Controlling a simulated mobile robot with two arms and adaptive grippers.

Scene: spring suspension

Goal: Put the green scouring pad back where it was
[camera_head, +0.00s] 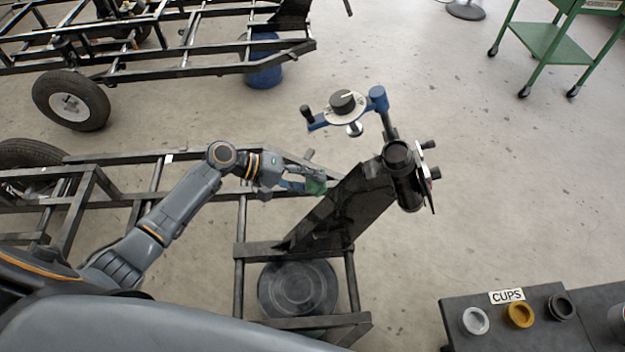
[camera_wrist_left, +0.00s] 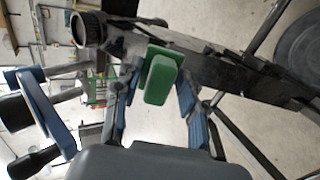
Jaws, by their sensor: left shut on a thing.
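The green scouring pad (camera_head: 316,187) is at the end of my left arm, beside the slanted black beam (camera_head: 345,212). My left gripper (camera_head: 303,184) is shut on the pad. In the left wrist view the green pad (camera_wrist_left: 159,80) shows between the blue-lined fingers of the left gripper (camera_wrist_left: 158,92), with the dark beam right behind it. I cannot tell whether the pad touches the beam. The fingers hide part of the pad in the head view. My right gripper is not in view.
A blue crank arm with a dial (camera_head: 343,104) stands above the beam's upper end, near a black cylinder (camera_head: 398,160). Black frame rails (camera_head: 240,215) run around the beam. A table with cups (camera_head: 519,314) is at lower right. Open floor lies to the right.

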